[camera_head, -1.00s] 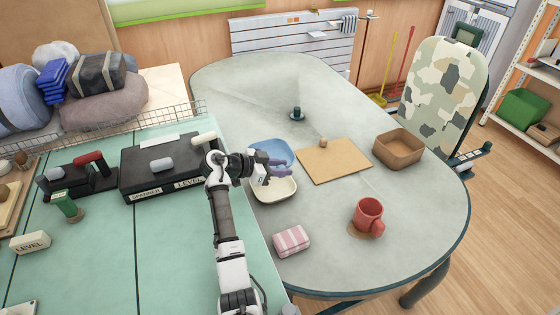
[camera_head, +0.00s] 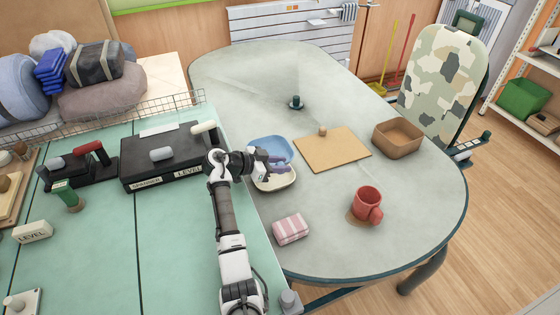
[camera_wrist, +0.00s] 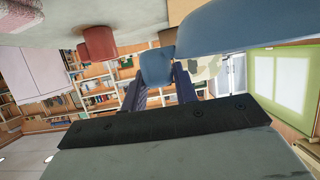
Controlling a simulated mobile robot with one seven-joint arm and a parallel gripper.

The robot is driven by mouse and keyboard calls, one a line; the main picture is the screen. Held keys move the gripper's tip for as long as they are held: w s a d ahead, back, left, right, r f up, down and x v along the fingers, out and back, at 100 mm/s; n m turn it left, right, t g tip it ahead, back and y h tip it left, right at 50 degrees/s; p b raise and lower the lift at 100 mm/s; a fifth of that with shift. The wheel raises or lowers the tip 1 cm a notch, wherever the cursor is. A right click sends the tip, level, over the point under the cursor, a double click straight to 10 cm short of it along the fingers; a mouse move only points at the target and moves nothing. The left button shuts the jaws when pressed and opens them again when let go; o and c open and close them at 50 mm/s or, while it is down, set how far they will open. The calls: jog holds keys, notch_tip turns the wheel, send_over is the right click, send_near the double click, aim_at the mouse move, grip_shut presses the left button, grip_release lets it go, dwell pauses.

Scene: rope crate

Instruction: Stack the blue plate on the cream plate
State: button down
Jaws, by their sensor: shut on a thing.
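The blue plate (camera_head: 268,148) is a shallow, rounded-square dish at the left side of the grey table. My gripper (camera_head: 279,161) is shut on its near right edge, with the dark purple fingers across the rim. The cream plate (camera_head: 276,183) lies on the table just below the blue plate in the head view. The blue plate and my gripper hide its far part. I cannot tell whether the two plates touch. In the wrist view the blue plate (camera_wrist: 245,28) fills the upper right, near the fingers (camera_wrist: 160,88). The cream plate is not clear there.
A cork board (camera_head: 332,150), brown box (camera_head: 398,139) and red mug (camera_head: 366,204) stand to the right. A pink striped block (camera_head: 290,229) lies in front of the plates. A small dark teal object (camera_head: 296,103) stands behind. The green workbench (camera_head: 95,245) adjoins on the left.

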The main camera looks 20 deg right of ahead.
jog(key=shift+f+b, duration=0.45)
jog(key=shift+b, duration=0.35)
dwell(0.5)
jog(key=c, duration=1)
grip_release()
jog(key=v, duration=1.3)
jog(key=shift+a, duration=0.4)
